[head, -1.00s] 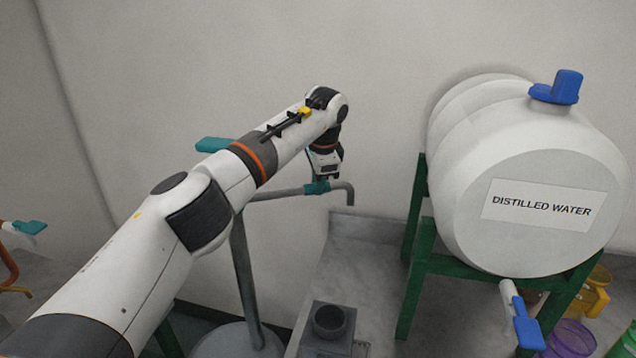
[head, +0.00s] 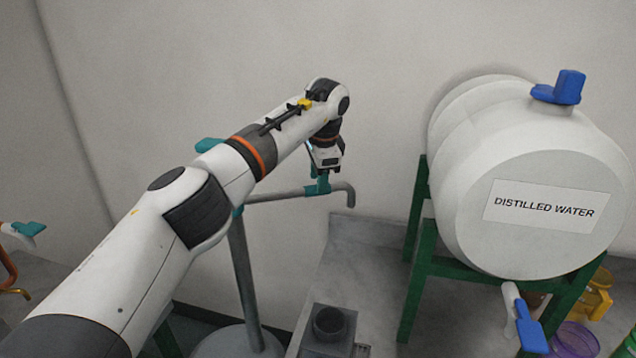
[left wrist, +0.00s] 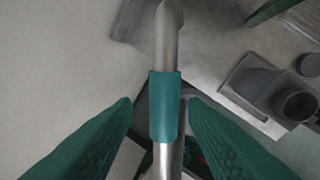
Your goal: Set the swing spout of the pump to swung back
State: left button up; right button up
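The pump's swing spout (head: 285,194) is a grey pipe that runs right from the top of the upright pump post (head: 240,270) and bends down at its end. It reaches toward the slab on the right. A teal sleeve (left wrist: 165,105) sits around the spout near its outer end. My left gripper (head: 321,177) is above the spout at that sleeve. In the left wrist view its two dark teal fingers (left wrist: 160,104) are apart, one on each side of the sleeve, with gaps visible. My right gripper is in neither view.
A white distilled water tank (head: 535,170) stands on a green frame (head: 420,245) at the right. A grey block with a round cup (head: 328,322) sits on the slab below the spout. The wall is close behind the spout.

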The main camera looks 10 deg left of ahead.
pick_arm(q)
jog(key=b+v, duration=0.1)
jog(key=v, duration=0.9)
jog(key=shift+r, duration=0.1)
